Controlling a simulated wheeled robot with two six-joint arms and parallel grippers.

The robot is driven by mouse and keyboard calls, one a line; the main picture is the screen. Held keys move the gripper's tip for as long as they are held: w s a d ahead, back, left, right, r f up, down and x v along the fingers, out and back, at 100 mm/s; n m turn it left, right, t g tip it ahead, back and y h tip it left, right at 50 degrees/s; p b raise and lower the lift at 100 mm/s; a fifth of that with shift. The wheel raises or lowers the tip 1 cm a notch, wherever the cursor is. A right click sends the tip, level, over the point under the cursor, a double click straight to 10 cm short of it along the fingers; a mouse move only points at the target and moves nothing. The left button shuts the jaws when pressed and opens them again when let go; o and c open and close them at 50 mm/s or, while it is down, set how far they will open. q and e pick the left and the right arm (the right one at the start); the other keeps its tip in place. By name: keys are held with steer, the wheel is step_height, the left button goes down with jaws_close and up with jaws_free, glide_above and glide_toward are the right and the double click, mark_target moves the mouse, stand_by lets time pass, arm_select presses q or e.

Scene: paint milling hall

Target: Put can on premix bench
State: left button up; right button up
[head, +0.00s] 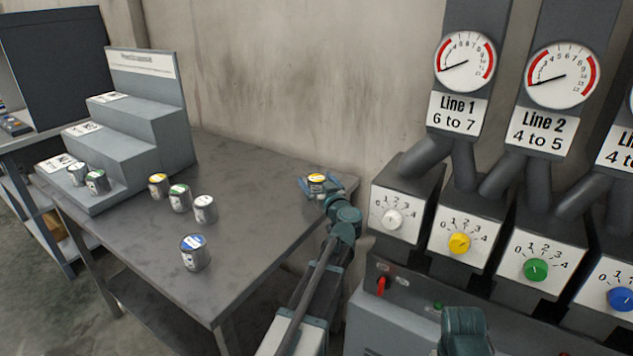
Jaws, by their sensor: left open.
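The grey premix bench (130,240) stands at left. A can with a yellow lid (316,181) is at its far right corner, by my left gripper (325,192). The gripper is open at the can; the arm partly hides the contact, and I cannot tell whether the fingers touch it. Other cans stand upright on the bench: yellow (158,187), green (180,199), white (205,209) and, nearer the front, blue (193,253).
A grey stepped stand (135,140) holds a white can (77,174) and a green can (97,182) on its lowest step. A dial panel (465,235) with gauges stands right of the bench, close to my left arm. The bench's middle right is clear.

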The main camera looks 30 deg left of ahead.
arm_select(q)
steer(key=v, duration=1.2)
stand_by(0.3)
